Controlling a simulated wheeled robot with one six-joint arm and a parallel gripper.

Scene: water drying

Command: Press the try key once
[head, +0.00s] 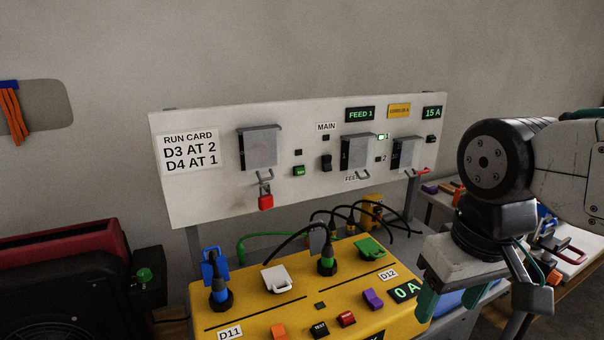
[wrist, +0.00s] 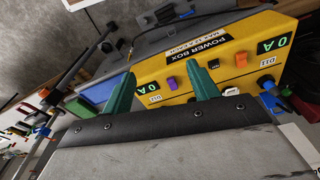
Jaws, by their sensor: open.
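On the white wall panel (head: 215,190), a small green key (head: 299,171) sits left of the main switch (head: 326,162); its lettering is too small to read for certain. A black key (head: 319,329) with small white lettering, seemingly TEST, is on the yellow power box (head: 260,312), which also shows in the wrist view (wrist: 150,72). My gripper (wrist: 160,76) is open and empty, with its teal fingers apart in front of the box. In the head view it hangs at the box's right, away from both keys.
A red padlock (head: 266,202) hangs under the left cover. Blue (head: 221,298) and green (head: 327,262) plugs with black cables stand on the box. Purple (head: 373,299), red (head: 346,319) and orange (head: 278,331) controls lie along its front. Space before the wall panel's upper part is clear.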

